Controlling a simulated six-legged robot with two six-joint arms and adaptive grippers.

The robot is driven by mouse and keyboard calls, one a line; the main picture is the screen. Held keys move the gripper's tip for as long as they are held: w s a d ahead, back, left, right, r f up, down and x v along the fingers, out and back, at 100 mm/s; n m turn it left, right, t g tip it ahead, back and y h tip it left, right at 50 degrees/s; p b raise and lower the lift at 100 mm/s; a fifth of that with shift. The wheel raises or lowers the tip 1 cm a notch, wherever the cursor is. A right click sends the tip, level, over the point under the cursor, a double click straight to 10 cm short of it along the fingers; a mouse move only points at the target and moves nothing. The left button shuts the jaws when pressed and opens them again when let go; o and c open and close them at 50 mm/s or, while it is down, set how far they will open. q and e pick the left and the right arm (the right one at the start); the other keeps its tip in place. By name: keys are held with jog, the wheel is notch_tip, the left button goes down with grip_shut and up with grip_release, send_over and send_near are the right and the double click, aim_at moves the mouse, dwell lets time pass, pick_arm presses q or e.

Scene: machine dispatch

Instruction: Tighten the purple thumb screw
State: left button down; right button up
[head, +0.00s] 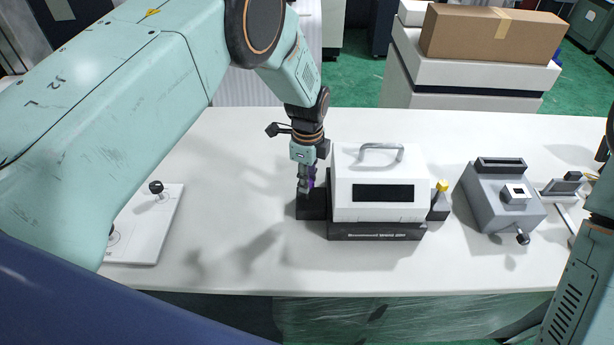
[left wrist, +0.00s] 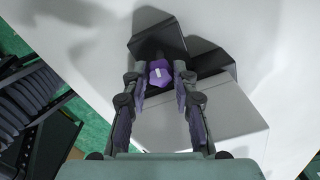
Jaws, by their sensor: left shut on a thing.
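The purple thumb screw (left wrist: 159,73) sits between the fingertips of my left gripper (left wrist: 160,80) in the left wrist view, with a pale mark on its face. In the head view only a bit of purple (head: 312,182) shows beside the fingers. My left gripper (head: 306,184) points down and is shut on the screw. The screw is above a black block (head: 311,207) at the left side of the white machine (head: 380,185), which has a handle and a dark window. My right gripper is not in view; only part of my right arm shows at the right edge.
A grey device (head: 488,208) stands farther right. A white plate with black knobs (head: 158,222) lies at the left. The white table (head: 240,255) is clear in front.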

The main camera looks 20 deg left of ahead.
pick_arm(q)
jog(key=shift+w+d+r, duration=0.1)
jog(key=shift+w+r, duration=0.05)
jog(key=shift+w, duration=0.05)
jog(key=c, duration=1.4)
grip_release()
jog(key=o, duration=0.3)
jog(key=shift+s+d, duration=0.1)
jog(key=shift+o, duration=0.2)
jog(key=shift+s, duration=0.1)
notch_tip(320, 180, up, 12)
jog(key=shift+s, duration=0.1)
